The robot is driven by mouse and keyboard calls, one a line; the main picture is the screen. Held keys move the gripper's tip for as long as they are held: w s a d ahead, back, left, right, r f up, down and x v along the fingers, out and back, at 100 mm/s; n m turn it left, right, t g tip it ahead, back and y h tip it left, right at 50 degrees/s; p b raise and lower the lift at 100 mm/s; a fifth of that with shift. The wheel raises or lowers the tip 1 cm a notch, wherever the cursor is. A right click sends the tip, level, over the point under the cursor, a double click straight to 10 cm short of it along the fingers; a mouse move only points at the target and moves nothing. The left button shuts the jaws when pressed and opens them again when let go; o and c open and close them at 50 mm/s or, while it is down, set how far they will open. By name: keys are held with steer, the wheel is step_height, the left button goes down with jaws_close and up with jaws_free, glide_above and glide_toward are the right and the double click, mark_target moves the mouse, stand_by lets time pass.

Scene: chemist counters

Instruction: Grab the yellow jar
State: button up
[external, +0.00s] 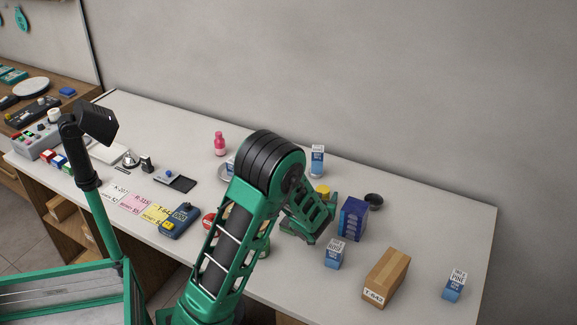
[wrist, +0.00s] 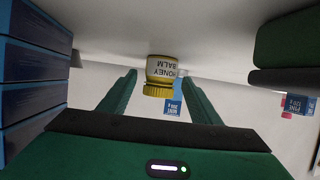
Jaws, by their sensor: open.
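The yellow jar (wrist: 160,72) appears upside down in the wrist view, with a yellow ribbed lid and a pale label reading HONEY BALM. It stands on the counter. My gripper (wrist: 158,79) is open, with one green finger on each side of the jar in the picture. I see no finger touching it, and how deep it sits between them is hard to tell. In the external view the yellow jar's lid (external: 323,189) shows just behind my gripper (external: 310,228), which hides most of its body.
A dark blue box (external: 352,219) stands close right of my gripper, with a small dark bowl (external: 374,201) behind it. A blue-and-white carton (external: 334,254) and a brown box (external: 386,277) stand nearer the front. Another carton (external: 317,160) stands behind the jar. The right back counter is clear.

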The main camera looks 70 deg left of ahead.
mark_target(325, 189)
steer(key=shift+r+x, duration=0.1)
steer(key=shift+x, duration=1.2)
steer(key=shift+r+x, duration=0.15)
steer(key=shift+x, duration=1.15)
steer(key=shift+w, duration=0.1)
steer(key=c, duration=1.1)
